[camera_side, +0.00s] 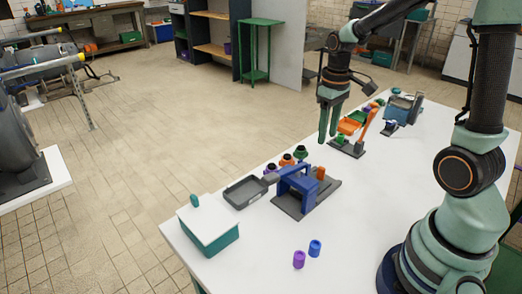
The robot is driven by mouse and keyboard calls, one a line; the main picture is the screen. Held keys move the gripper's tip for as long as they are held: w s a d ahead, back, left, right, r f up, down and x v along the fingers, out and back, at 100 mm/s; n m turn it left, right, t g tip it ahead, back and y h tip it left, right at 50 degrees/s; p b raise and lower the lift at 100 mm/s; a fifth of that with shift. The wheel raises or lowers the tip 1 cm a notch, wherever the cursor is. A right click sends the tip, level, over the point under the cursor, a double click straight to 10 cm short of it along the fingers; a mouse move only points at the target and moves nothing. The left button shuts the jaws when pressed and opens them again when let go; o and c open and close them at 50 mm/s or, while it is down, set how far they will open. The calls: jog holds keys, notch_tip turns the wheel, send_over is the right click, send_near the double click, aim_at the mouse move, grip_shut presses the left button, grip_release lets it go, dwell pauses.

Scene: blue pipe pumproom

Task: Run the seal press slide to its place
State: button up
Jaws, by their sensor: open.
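The seal press (298,182) stands on the white table, with a blue arch-shaped frame on a dark grey base plate. An orange upright piece (320,173) stands at the frame's right side, and a grey part shows at its left. I cannot tell for sure which part is the slide or how far along it sits. My gripper (328,138) points down in the air beyond and above the press, apart from it. Its two green fingers are open, with nothing seen between them.
A grey tray (244,193) lies left of the press, near a teal box with a white lid (209,224). Purple (299,259) and blue (315,248) cylinders stand in front. Small dark-topped pieces (287,160) stand behind. An orange-and-green rack (351,127) and blue machine (403,107) stand farther back.

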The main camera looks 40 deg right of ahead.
aim_at(322, 167)
jog(key=shift+o, duration=0.3)
jog(key=shift+o, duration=0.5)
notch_tip(322, 167, down, 12)
jog(key=n, duration=1.8)
jog(key=shift+f, duration=0.1)
grip_shut()
dwell(0.4)
